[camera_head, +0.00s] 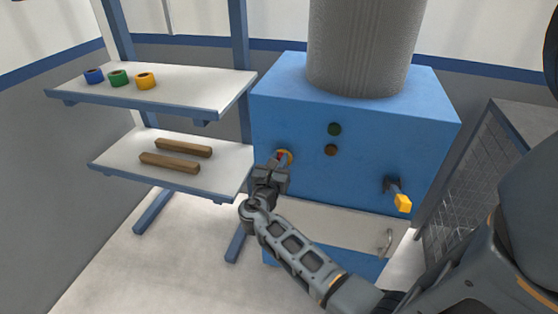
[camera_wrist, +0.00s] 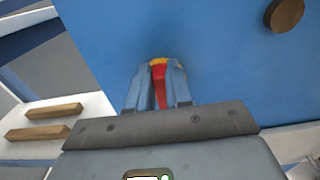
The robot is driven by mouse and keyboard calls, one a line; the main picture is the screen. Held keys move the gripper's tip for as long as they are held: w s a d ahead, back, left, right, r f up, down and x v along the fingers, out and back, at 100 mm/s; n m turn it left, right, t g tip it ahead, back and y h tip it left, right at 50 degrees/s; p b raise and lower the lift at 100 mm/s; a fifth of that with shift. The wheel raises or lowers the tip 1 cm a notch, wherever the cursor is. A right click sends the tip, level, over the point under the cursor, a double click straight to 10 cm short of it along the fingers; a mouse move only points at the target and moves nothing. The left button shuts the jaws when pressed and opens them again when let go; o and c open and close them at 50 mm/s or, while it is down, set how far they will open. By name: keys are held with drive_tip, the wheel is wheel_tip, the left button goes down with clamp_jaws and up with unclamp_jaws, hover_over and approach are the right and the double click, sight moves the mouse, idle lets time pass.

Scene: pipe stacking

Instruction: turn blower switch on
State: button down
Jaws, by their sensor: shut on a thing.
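The blower switch (camera_wrist: 159,72) is a red knob with a yellow-orange base on the front of a blue box. In the wrist view it sits between the two fingers of my gripper (camera_wrist: 158,92). The fingers are shut on the red knob. In the head view my gripper (camera_head: 279,165) is at the left part of the blue box's front (camera_head: 300,125) and covers most of the switch (camera_head: 286,154). Only a bit of its orange and red shows there. A dark green round light (camera_head: 334,129) and a brown round one (camera_head: 331,150) are to the right of the switch.
A lever with a yellow end (camera_head: 403,203) sticks out at the box's right. A grey cylinder (camera_head: 362,45) stands on top. At left, shelves hold blue (camera_head: 94,76), green (camera_head: 118,78) and yellow (camera_head: 145,81) rings and two brown bars (camera_head: 170,163). A mesh cage (camera_head: 468,180) stands right.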

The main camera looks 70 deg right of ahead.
sight(291, 161)
drive_tip(key=m+b, duration=0.3)
drive_tip(key=m, duration=0.1)
drive_tip(key=s+f+m+b, duration=0.1)
drive_tip(key=m+b, duration=0.3)
drive_tip(key=m, duration=0.1)
drive_tip(key=s+f+m+b, duration=0.1)
drive_tip(key=m+b, duration=0.3)
drive_tip(key=m, duration=0.1)
drive_tip(key=shift+s+d+f, duration=0.1)
drive_tip(key=shift+s+f, duration=0.05)
drive_tip(key=shift+s, duration=0.1)
drive_tip(key=m+b, duration=0.3)
drive_tip(key=b, duration=0.1)
drive_tip(key=shift+f+m, duration=0.25)
drive_tip(key=shift+m, duration=0.15)
drive_tip(key=c, duration=1)
unclamp_jaws()
drive_tip(key=shift+c, duration=0.2)
